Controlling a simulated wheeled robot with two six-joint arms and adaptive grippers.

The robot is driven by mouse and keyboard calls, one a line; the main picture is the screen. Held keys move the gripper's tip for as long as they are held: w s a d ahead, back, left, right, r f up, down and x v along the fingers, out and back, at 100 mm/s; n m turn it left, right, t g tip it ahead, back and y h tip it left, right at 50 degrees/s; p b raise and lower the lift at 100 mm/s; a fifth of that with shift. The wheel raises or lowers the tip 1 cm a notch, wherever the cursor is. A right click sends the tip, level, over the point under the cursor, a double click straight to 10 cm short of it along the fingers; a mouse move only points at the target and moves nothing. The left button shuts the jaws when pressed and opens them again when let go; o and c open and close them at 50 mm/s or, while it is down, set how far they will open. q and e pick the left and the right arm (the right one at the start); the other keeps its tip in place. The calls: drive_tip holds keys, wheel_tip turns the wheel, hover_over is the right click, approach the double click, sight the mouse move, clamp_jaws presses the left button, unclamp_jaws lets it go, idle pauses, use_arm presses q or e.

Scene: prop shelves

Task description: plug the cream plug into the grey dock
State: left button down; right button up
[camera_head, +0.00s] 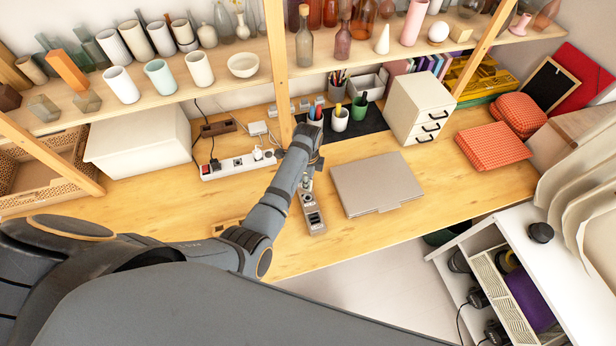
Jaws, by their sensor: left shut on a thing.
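My left arm reaches in from the left, and its wrist bends down over the desk. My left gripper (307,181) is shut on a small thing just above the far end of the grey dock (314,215). I take this thing to be the cream plug, but it is mostly hidden by the gripper and too small to make out. I cannot tell whether it touches the dock. The dock is a narrow grey block with dark openings on top, lying on the wooden desk left of the laptop. My right gripper is not in view.
A closed grey laptop (377,184) lies right of the dock. A white power strip (238,165) with plugs lies to the left. Pen cups (340,121) and a drawer box (418,103) stand behind. A shelf post (277,70) rises behind my wrist. The front desk is mostly clear.

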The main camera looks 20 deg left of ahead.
use_arm(q)
drive_tip(key=shift+f, duration=0.8)
wheel_tip(320, 180, down, 3)
drive_tip(key=b, duration=0.3)
drive_tip(key=shift+f+b, duration=0.2)
drive_tip(key=shift+b, duration=0.1)
drive_tip(key=shift+r+p, duration=0.3)
drive_tip(key=shift+f, duration=0.15)
drive_tip(key=shift+p, duration=0.35)
drive_tip(key=shift+p, duration=0.55)
drive_tip(key=shift+f, duration=0.5)
idle(0.5)
